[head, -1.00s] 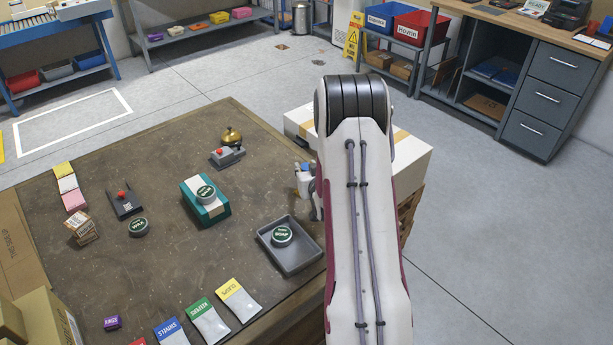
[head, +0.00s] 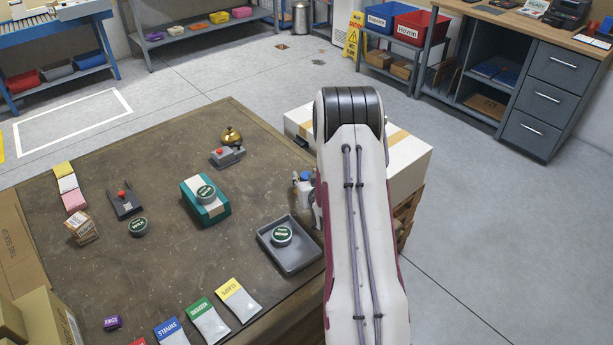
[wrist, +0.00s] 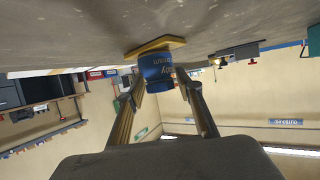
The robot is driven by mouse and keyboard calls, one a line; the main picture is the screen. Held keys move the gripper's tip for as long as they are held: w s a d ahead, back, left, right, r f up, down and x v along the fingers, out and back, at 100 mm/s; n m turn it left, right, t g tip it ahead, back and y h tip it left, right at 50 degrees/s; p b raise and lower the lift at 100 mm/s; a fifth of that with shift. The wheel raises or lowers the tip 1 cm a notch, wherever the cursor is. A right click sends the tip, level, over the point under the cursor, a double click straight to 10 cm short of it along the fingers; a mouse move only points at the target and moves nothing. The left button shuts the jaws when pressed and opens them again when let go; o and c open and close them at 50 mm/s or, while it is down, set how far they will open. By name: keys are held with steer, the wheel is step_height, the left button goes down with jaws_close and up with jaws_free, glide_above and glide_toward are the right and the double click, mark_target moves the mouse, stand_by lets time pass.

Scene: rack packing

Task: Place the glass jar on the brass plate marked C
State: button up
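The jar (wrist: 157,68), blue with lettering on its side, stands on a brass plate (wrist: 172,42) in the upside-down wrist view. The plate's letter is not readable. In the head view the jar (head: 304,186) shows at the table's right edge, partly covered by my arm; the plate is hidden there. My gripper (wrist: 162,82) has its fingers spread either side of the jar. A gap shows between the right finger and the jar; whether the left finger touches it is unclear. In the head view a little of my gripper (head: 318,207) shows beside my arm.
A grey tray (head: 314,262) with a round green-labelled tin (head: 281,235) lies in front of the jar. A teal box (head: 213,214) bears another tin. A bell (head: 231,136) and a red-button switch (head: 226,157) stand behind. A white carton (head: 410,160) is beyond the right edge.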

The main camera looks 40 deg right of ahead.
steer(key=shift+r, duration=0.2)
stand_by(0.3)
steer(key=v, duration=1.2)
stand_by(0.3)
stand_by(0.5)
steer(key=s+a+r+n+g+y, duration=0.2)
steer(key=a+r+n+g+y, duration=0.1)
steer(key=a+r, duration=1.35)
steer(key=s+a+r+n+g+y, duration=0.1)
steer(key=s+a+r, duration=0.2)
steer(key=s+a, duration=0.5)
steer(key=s+a+r+n+g+y, duration=0.1)
steer(key=s+a+r+g+y, duration=0.1)
steer(key=s+a, duration=0.6)
steer(key=s+r, duration=0.1)
steer(key=s, duration=0.6)
steer(key=shift+r, duration=0.15)
